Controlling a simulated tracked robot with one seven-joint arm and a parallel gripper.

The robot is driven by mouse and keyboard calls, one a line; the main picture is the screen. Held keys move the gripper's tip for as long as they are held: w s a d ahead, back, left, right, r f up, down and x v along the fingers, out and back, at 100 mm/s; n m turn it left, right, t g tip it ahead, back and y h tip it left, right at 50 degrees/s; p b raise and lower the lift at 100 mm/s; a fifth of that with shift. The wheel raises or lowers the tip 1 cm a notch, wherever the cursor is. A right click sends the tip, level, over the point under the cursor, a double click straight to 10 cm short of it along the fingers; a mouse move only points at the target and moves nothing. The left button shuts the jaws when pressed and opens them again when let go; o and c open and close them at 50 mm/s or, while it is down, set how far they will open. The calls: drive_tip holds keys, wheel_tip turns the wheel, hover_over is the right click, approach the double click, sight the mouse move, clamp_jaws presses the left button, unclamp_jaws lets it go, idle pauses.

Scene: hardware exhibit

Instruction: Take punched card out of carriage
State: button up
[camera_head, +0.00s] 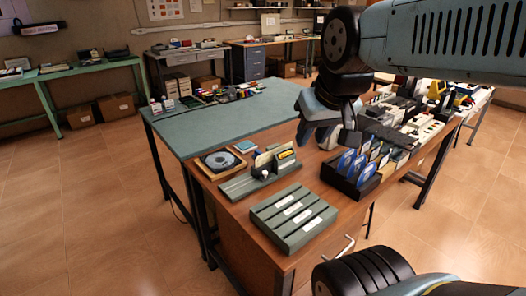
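A grey-green carriage (242,188) lies on the near end of the brown wooden table. A cream card (262,160), which looks like the punched card, stands upright in it. Beside the card is a dark piece with a yellow label (286,154), and a small white knob sits in front. My gripper (327,138) hangs above the table, behind and to the right of the carriage, apart from the card. Its fingers look spread with nothing visible between them. Holes in the card are too small to make out.
A grey-green slotted block (292,217) lies in front of the carriage. A wooden tray (204,168) with a round disc is at the left. The green tabletop (225,125) behind is largely clear.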

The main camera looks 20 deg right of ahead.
drive_tip(key=shift+w+d, duration=0.1)
drive_tip(key=shift+d, duration=0.05)
drive_tip(key=m+g+h, duration=0.4)
drive_tip(key=m, duration=1)
hover_over(264, 154)
drive_tip(key=s+a, duration=0.2)
drive_tip(key=a, duration=0.3)
wheel_tip(264, 154, down, 15)
drive_tip(key=x, duration=0.7)
drive_tip(key=shift+d+f, duration=0.2)
drive_tip(key=shift+f, duration=0.1)
drive_tip(key=shift+w+d+x, duration=0.15)
drive_tip(key=shift+x, duration=1.15)
drive_tip(key=shift+w+d+x, duration=0.15)
drive_tip(key=shift+x, duration=1.2)
drive_tip(key=shift+r, duration=0.15)
drive_tip(key=shift+c, duration=0.4)
